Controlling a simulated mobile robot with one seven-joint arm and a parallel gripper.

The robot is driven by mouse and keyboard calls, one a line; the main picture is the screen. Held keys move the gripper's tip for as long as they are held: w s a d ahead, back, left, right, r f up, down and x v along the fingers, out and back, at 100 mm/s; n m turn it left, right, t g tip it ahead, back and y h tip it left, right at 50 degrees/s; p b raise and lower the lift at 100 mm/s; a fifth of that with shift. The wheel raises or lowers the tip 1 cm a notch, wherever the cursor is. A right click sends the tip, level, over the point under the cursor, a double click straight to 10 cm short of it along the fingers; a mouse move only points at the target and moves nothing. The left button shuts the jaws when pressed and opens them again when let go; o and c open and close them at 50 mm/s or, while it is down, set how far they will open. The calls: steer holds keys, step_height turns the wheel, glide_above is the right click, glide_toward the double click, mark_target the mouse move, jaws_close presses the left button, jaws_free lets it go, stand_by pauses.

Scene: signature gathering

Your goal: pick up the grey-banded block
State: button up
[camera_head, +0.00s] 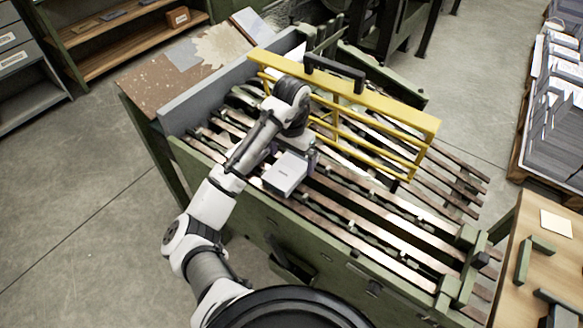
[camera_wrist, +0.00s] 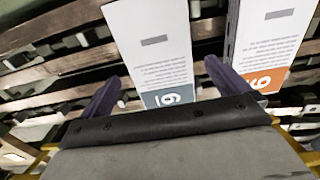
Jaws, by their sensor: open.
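In the wrist view the grey-banded block (camera_wrist: 152,55) is a white printed piece with a blue-grey band and number at its near end. It lies on the slatted rack (camera_wrist: 60,58). My gripper (camera_wrist: 165,72) is open, with one dark finger on each side of the block's near end. I cannot tell whether the fingers touch it, or how high they are. The right finger is between this block and an orange-banded one (camera_wrist: 268,42). In the head view my gripper (camera_head: 312,160) is over the middle of the rack, and I cannot make out the grey-banded block there.
A yellow guard frame (camera_head: 415,117) stands across the rack just behind my arm. The green machine side (camera_head: 330,250) runs along the front. A wooden table (camera_head: 540,225) is at the right, shelves (camera_head: 120,52) at the upper left. Open floor (camera_head: 75,165) lies left.

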step_height(320, 180, down, 2)
steer(key=shift+f, duration=0.1)
steer(key=c, duration=1.2)
steer(key=shift+o, duration=0.2)
